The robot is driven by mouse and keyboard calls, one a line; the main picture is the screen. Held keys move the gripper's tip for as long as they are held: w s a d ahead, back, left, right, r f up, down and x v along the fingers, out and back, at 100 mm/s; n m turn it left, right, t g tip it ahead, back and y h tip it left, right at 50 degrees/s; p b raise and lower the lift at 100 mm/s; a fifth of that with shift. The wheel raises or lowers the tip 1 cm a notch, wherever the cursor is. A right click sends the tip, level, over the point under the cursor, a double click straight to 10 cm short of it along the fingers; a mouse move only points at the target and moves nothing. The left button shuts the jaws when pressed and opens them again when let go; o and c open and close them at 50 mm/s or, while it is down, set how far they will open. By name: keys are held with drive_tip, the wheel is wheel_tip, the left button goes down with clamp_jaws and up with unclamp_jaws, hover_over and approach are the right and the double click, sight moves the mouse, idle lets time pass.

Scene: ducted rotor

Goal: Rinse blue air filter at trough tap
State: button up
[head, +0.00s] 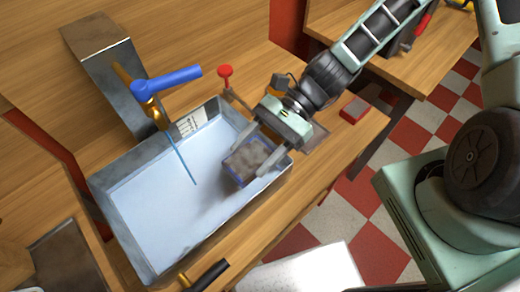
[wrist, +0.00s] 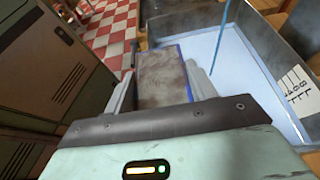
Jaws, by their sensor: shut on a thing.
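The blue air filter (head: 247,161) has a blue frame and a dirty grey-brown face. My gripper (head: 256,158) is shut on it and holds it over the right end of the trough (head: 120,228). In the wrist view the filter (wrist: 163,78) sits between both fingers, its face toward the camera. The brass tap (head: 150,110) with a blue lever (head: 166,80) stands at the trough's back edge. A thin blue stream of water (head: 182,160) falls from it into the trough, left of the filter and apart from it. The stream also shows in the wrist view (wrist: 221,38).
A red knob (head: 225,78) stands behind the trough and a label (head: 192,122) is on its back wall. A metal post (head: 108,75) rises behind the tap. A black-handled tool (head: 208,275) lies at the front edge. A red block (head: 354,109) lies on the wood at right.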

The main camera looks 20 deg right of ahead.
drive_tip(key=w+a+f+b, duration=0.2)
drive_tip(key=w+a+b, duration=0.1)
drive_tip(key=w+a, duration=0.4)
drive_tip(key=a, duration=0.3)
drive_tip(key=shift+w+a+f, duration=0.15)
drive_tip(key=shift+w+f, duration=0.05)
drive_tip(key=shift+f, duration=0.05)
idle(0.3)
idle(0.6)
drive_tip(key=shift+w+d, duration=0.35)
drive_tip(key=shift+w, duration=0.1)
drive_tip(key=shift+s, duration=0.1)
drive_tip(key=shift+s+a+p, duration=0.35)
drive_tip(key=shift+p, duration=0.05)
